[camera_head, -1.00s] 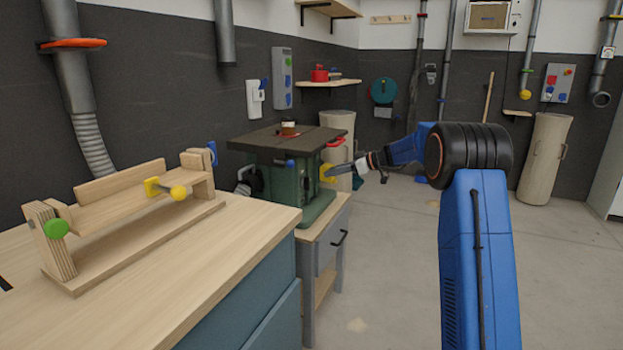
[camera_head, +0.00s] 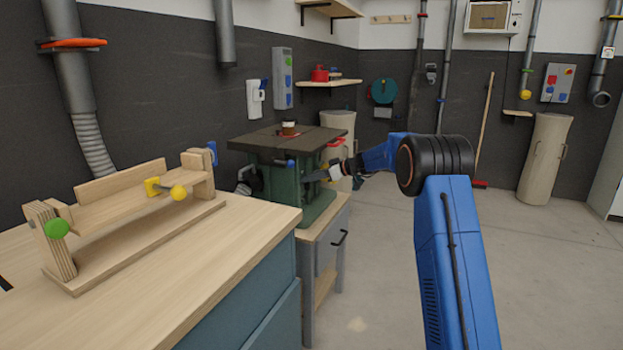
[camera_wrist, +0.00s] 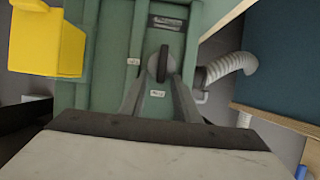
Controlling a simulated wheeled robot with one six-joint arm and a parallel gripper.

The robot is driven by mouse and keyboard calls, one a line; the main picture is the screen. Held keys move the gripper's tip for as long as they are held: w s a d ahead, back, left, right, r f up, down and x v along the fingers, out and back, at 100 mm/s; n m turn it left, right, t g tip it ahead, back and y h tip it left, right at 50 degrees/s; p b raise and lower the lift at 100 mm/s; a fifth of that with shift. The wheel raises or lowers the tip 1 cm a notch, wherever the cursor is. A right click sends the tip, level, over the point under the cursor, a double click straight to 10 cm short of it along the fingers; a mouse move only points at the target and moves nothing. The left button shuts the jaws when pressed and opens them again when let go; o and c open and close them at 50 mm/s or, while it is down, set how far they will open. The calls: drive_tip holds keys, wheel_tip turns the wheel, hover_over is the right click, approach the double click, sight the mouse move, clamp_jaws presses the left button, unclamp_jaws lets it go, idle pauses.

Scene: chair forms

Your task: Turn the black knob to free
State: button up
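The black knob (camera_wrist: 162,63) sits on the green machine (camera_wrist: 115,30) in the wrist view, a narrow dark bar standing lengthwise in the picture. Small pale labels lie left of it and below it; I cannot read them surely. My gripper (camera_wrist: 160,80) is open, with one grey finger on each side of the knob's lower end. A small gap seems to show on both sides; contact cannot be told. In the head view my gripper (camera_head: 314,176) is at the right side of the green machine (camera_head: 284,184), and the knob cannot be made out there.
A ribbed white hose (camera_wrist: 230,68) is at the right. In the head view, a workbench (camera_head: 215,240) with a wooden jig stands at the left; open floor (camera_head: 560,260) lies at the right.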

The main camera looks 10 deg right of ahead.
clamp_jaws()
drive_tip(key=shift+w+d+f+m+g+y, duration=0.5)
drive_tip(key=shift+m+y, duration=0.6)
drive_tip(key=shift+m, duration=1.15)
drive_tip(key=shift+w+d+f+m+g+y, duration=0.2)
drive_tip(key=shift+w+f+m+g+y, duration=0.65)
drive_tip(key=shift+m, duration=1.45)
drive_tip(key=shift+w+d+f+m+g+y, duration=0.1)
drive_tip(key=shift+d+f+m+g+y, duration=0.3)
drive_tip(key=shift+m+y, duration=1.4)
drive_tip(key=shift+m+h, duration=0.45)
drive_tip(key=shift+m, duration=0.1)
unclamp_jaws()
